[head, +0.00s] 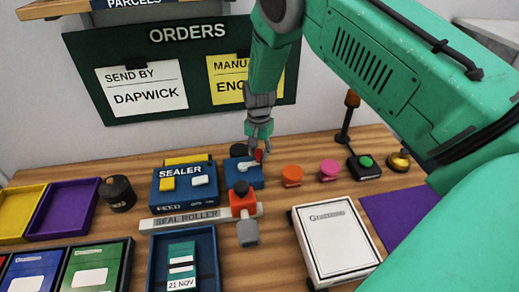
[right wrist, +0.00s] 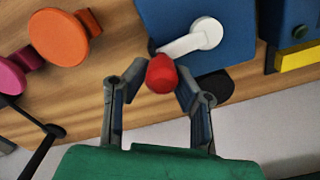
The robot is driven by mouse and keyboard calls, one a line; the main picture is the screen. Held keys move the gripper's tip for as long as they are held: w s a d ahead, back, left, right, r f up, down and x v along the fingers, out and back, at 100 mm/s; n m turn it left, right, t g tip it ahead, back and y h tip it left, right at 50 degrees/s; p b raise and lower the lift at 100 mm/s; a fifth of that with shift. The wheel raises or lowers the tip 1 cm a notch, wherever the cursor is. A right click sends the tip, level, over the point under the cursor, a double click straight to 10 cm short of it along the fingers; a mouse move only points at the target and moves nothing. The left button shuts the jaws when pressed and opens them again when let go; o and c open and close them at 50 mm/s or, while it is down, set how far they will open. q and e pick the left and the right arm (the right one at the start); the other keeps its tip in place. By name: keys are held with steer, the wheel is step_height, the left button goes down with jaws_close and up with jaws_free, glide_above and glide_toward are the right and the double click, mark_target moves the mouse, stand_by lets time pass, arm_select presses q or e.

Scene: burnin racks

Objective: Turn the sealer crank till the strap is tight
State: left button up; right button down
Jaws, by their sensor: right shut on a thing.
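The sealer (head: 183,185) is a blue box with yellow and white buttons at the table's back. To its right is a blue crank base (head: 243,177) with a white crank arm (head: 248,166) ending in a red knob (head: 258,155). In the right wrist view the white crank arm (right wrist: 192,38) runs from its round hub to the red knob (right wrist: 162,73). My right gripper (head: 258,137) comes from above, and its fingertips (right wrist: 157,82) close around the red knob. I cannot make out a strap for certain. My left gripper is not in view.
A seal roller bar (head: 160,223) with a red block (head: 242,205) lies in front of the sealer. Orange (head: 292,176) and pink (head: 328,170) round knobs stand to the right. A white box (head: 337,240) and a blue tray (head: 207,270) are nearer. My right arm covers the right side.

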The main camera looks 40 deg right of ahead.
steer(key=shift+w+a+r+m, duration=0.1)
steer(key=shift+w+a+m, duration=0.05)
steer(key=shift+a+m, duration=0.2)
steer(key=c, duration=1.3)
jaws_free()
steer(key=shift+a+r, duration=0.1)
steer(key=shift+a, duration=0.1)
step_height(320, 180, up, 12)
steer(key=shift+a, duration=0.3)
steer(key=shift+d, duration=0.1)
steer(key=shift+d, duration=0.35)
steer(key=shift+a, duration=0.1)
